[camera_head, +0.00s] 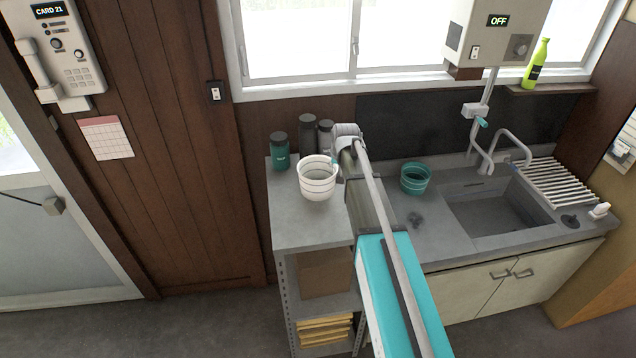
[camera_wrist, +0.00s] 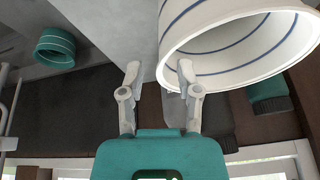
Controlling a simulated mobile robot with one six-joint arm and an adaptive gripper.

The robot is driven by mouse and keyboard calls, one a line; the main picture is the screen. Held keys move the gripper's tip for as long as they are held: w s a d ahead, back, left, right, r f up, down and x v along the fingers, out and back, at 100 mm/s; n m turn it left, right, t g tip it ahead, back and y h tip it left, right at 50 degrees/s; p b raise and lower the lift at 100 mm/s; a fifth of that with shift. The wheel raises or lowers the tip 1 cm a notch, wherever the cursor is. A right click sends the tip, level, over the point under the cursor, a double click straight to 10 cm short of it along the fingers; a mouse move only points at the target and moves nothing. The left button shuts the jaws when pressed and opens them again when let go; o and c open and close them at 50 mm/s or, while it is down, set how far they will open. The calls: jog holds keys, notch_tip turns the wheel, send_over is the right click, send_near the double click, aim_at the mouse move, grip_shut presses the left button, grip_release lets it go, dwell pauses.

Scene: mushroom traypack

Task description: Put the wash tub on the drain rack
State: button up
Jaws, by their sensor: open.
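A white tub with dark stripes (camera_head: 318,181) stands upright on the grey side shelf. A teal tub with pale stripes (camera_head: 415,179) stands on the counter left of the sink. I cannot tell from looks alone which is the wash tub. The drain rack (camera_head: 567,184) is a set of pale bars right of the sink. My gripper (camera_wrist: 160,73) is open and empty beside the white tub; in the wrist view the white tub's rim (camera_wrist: 233,81) passes between the fingertips, contact unclear. The teal tub (camera_wrist: 55,47) is farther off there. My arm hides part of the gripper in the head view.
Dark and teal canisters (camera_head: 280,150) stand behind the white tub against the wall. The sink (camera_head: 488,212) has a tall tap (camera_head: 513,147), and a wall box with an arm hangs above it. A small white bottle (camera_head: 599,211) stands by the rack, whose top looks clear.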

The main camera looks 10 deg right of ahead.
jog(key=shift+b+x, duration=1.2)
jog(key=shift+x, duration=0.2)
jog(key=shift+b+x, duration=1.05)
jog(key=shift+x, duration=0.05)
jog(key=shift+s+a, duration=0.15)
jog(key=shift+s, duration=0.05)
grip_shut()
